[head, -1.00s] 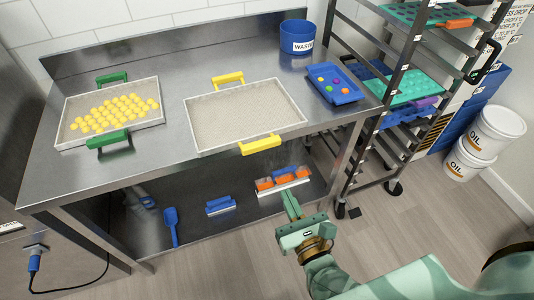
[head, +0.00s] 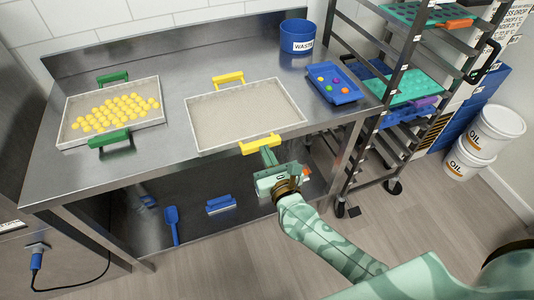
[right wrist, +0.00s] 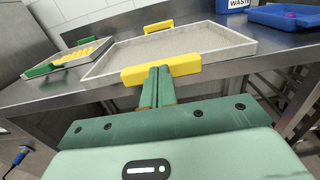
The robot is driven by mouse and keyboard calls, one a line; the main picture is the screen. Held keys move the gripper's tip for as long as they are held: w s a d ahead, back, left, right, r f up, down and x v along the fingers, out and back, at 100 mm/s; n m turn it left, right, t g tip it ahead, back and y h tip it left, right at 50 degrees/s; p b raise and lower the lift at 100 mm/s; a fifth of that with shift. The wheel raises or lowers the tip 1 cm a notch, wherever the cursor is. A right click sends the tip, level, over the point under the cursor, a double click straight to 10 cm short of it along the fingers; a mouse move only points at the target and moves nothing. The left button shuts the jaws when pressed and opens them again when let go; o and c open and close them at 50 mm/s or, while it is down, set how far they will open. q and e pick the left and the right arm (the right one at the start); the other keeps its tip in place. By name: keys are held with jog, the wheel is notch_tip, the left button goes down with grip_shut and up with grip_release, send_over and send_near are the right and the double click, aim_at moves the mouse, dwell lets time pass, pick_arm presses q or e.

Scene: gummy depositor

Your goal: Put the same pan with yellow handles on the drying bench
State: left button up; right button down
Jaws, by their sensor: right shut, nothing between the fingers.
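The pan with yellow handles (head: 292,97) rests on the steel bench (head: 176,182) in the head view, with a pale, flat surface inside. Its near yellow handle (head: 260,145) points to the bench's front edge. My right gripper (head: 268,156) is at that near handle, its fingers shut with nothing between them. In the right wrist view the finger tips (right wrist: 158,74) meet just under or in front of the near handle (right wrist: 161,69); whether they touch it I cannot tell. My left gripper is not in view.
A green-handled pan (head: 160,118) with several yellow candies stands at left on the bench. A blue tray (head: 347,97) with colored balls and a blue waste bin (head: 297,37) are at right. A rack (head: 379,118) stands beside the bench. The lower shelf holds a blue scoop (head: 171,222).

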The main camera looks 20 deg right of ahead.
aim_at(253, 127)
jog(key=w+b, duration=0.1)
jog(key=w, duration=0.4)
jog(key=w+b, duration=0.1)
jog(key=w, duration=0.4)
jog(key=shift+w+a+f, duration=0.15)
jog(key=shift+w+a, duration=0.05)
jog(key=shift+w, duration=0.35)
jog(key=shift+s, duration=0.1)
